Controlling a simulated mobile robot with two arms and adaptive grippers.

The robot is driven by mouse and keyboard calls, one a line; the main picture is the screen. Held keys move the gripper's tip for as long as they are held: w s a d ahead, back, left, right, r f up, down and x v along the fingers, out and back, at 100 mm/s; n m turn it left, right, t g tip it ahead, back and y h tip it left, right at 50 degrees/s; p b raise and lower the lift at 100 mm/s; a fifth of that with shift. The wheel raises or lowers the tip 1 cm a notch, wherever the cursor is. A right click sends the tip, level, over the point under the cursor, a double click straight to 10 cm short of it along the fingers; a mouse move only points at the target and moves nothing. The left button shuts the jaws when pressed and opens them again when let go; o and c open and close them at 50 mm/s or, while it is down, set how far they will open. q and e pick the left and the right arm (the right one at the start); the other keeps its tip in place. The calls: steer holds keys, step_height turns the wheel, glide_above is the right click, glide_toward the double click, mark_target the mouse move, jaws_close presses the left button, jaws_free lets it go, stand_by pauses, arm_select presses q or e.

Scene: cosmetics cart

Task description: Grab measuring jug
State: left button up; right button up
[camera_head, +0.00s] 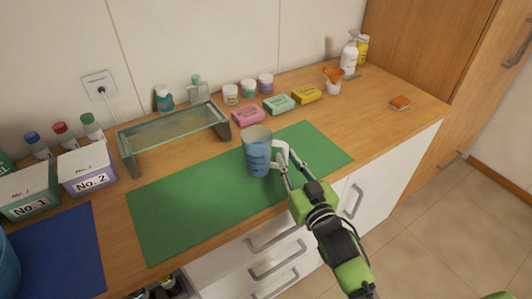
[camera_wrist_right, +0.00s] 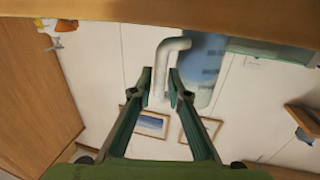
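The measuring jug (camera_head: 256,148) is clear and bluish with blue markings. It stands upright on the green mat (camera_head: 180,215), with its white handle (camera_head: 283,147) facing right. My right gripper (camera_head: 285,162) is beside the jug on the handle side. In the right wrist view, the gripper (camera_wrist_right: 161,82) has its two fingers apart with the handle (camera_wrist_right: 166,62) between and just beyond the fingertips. The blue jug body (camera_wrist_right: 207,70) lies to the right. I cannot tell whether a finger touches the handle. My left gripper is not in view.
A glass shelf stand (camera_head: 172,130) is behind the mat. Boxes No. 1 (camera_head: 28,195) and No. 2 (camera_head: 88,170) stand at left by a blue mat (camera_head: 60,255). Soaps (camera_head: 248,116) and jars line the back. The counter right of the green mat is mostly clear.

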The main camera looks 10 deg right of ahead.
steer(key=shift+w+a, duration=0.15)
steer(key=shift+w, duration=1)
steer(key=shift+s, duration=0.1)
jaws_close()
steer(key=shift+r, duration=0.1)
